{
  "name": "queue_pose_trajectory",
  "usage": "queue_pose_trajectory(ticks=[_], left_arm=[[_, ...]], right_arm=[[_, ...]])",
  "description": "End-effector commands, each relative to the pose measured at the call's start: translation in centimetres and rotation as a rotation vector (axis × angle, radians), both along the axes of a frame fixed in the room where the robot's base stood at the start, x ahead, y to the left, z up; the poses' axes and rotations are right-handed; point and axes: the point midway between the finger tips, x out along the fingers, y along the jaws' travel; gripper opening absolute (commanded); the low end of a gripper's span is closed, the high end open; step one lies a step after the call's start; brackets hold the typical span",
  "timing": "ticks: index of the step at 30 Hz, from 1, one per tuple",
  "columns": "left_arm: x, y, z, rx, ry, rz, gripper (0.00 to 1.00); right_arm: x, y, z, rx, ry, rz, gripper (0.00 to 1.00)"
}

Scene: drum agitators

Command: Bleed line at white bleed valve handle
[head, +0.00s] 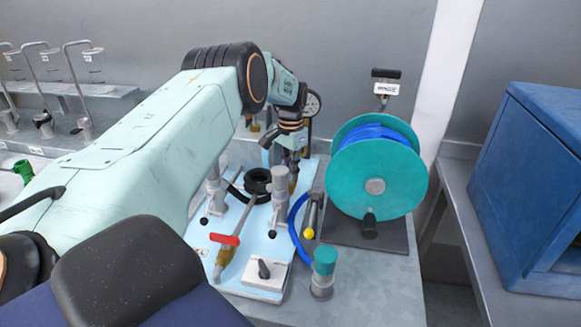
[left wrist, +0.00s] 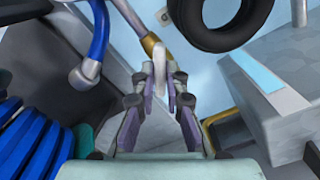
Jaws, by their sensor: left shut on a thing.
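My left gripper (head: 291,156) reaches down over the back of the light blue panel (head: 200,240). In the left wrist view the left gripper (left wrist: 162,80) is shut on the white bleed valve handle (left wrist: 160,62), which stands between its two fingertips. A brass fitting (left wrist: 150,44) sits right by the handle. In the head view the gripper hides the handle, and a brass part (head: 293,182) shows just below the fingers. My right gripper is in neither view.
A teal reel with blue hose (head: 375,185) stands right of the panel. A red lever (head: 224,239), a black ring (head: 258,180) and a teal-capped cylinder (head: 323,270) are nearby. A gauge (head: 313,103) is behind the gripper. A blue cabinet (head: 530,185) stands far right.

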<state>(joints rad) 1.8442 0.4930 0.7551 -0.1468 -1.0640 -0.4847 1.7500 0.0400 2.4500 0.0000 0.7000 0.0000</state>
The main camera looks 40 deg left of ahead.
Motion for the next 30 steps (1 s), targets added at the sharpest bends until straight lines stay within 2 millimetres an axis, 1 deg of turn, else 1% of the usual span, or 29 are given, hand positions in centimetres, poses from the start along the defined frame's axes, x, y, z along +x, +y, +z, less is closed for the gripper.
queue_pose_trajectory(ticks=[1,6,15,21,30], left_arm=[[0.17,-0.01,0.25,0.002,-0.005,0.043,0.00],[0.20,-0.01,0.28,0.001,-0.006,0.200,0.00],[0.23,0.03,0.29,0.001,-0.007,0.429,0.00],[0.25,0.05,0.29,0.001,-0.008,0.528,0.00],[0.28,0.09,0.31,0.001,-0.009,0.594,0.00]], right_arm=[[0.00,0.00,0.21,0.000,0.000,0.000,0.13],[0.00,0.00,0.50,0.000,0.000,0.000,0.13],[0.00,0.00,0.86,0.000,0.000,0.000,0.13],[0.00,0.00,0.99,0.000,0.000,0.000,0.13],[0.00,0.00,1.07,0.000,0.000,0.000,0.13]])
